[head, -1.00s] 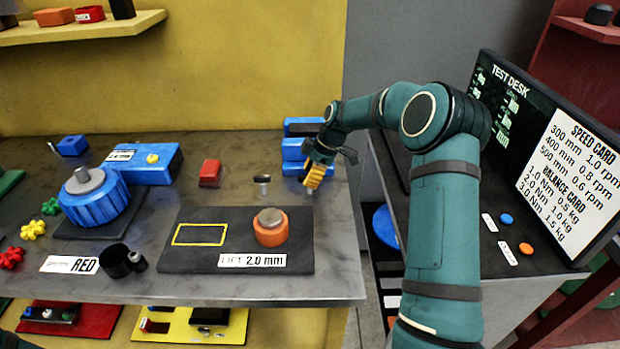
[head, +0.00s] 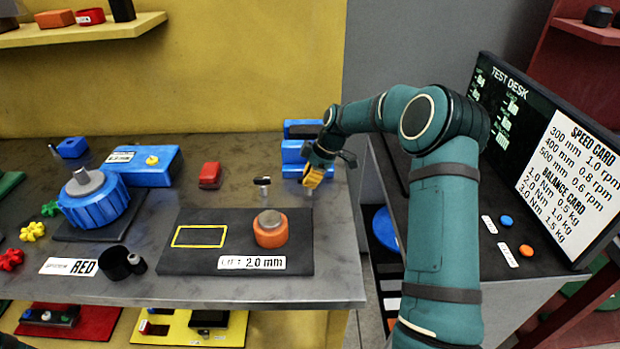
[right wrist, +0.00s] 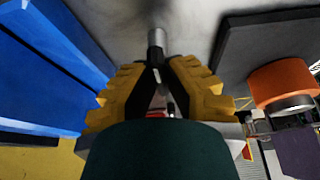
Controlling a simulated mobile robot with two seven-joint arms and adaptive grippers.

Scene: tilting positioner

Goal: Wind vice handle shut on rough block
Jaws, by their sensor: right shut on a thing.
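The blue vice (head: 292,150) stands at the back right of the bench, partly behind my right gripper. A dark block (head: 302,129) shows at its top; I cannot tell whether this is the rough block or how tightly it sits. My right gripper (head: 311,183) points down in front of the vice, its yellow fingers shut on a slim grey handle (right wrist: 156,38). The handle's end sticks out past the fingertips in the right wrist view, where the vice's blue side (right wrist: 45,65) fills the left. My left gripper is not in view.
A dark plate (head: 190,262) with an orange cylinder (head: 270,236) lies in front of the vice. A small dark-topped post (head: 262,182) stands left of my gripper. A red block (head: 210,174) and a blue ribbed drum (head: 95,207) are further left. The test desk screen (head: 505,130) is at right.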

